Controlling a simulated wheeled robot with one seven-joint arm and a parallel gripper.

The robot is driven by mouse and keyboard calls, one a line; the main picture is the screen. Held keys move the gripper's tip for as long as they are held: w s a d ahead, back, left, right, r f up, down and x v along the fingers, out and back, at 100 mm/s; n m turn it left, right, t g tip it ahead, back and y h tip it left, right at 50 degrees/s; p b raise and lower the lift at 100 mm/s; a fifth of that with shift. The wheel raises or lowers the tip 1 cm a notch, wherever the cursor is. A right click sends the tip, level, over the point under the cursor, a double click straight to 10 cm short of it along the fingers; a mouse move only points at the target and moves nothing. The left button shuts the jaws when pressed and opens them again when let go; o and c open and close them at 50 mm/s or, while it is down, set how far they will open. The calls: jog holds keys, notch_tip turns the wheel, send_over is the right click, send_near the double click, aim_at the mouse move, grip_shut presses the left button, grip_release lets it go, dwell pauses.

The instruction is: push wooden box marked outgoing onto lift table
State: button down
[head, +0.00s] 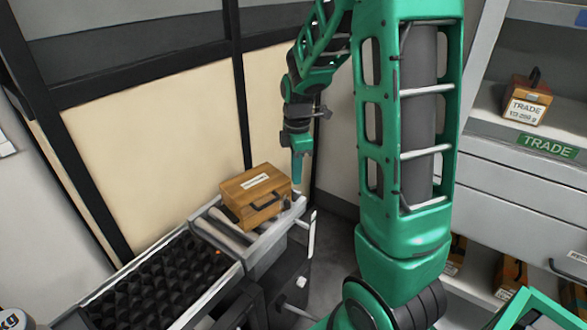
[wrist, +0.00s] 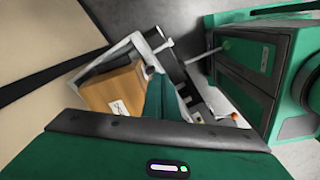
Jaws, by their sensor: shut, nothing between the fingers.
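A wooden box (head: 256,196) with a pale label and a dark handle sits upright on a short grey roller-topped stand (head: 262,243). The label is too small to read. My gripper (head: 299,172) points down, shut and empty, near the box's far right corner. In the wrist view the green fingers (wrist: 160,98) appear close beside the box (wrist: 112,92); I cannot tell whether they touch it. A long bed with a black studded top (head: 160,285) adjoins the stand at the near left. I cannot tell which of these is the lift table.
A panelled wall (head: 170,130) runs behind the stand. Dark equipment (head: 290,280) stands beside the roller stand.

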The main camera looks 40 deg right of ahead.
aim_at(268, 193)
jog(key=w+a+f, duration=0.1)
jog(key=a+f, duration=0.2)
jog(key=f, duration=0.3)
jog(key=shift+w+a, duration=0.2)
jog(key=shift+a, duration=0.2)
jog(key=a, duration=0.1)
jog(key=w+a, duration=0.1)
jog(key=a, duration=0.2)
jog(key=shift+w+a+r, duration=0.1)
jog(key=shift+w, duration=0.15)
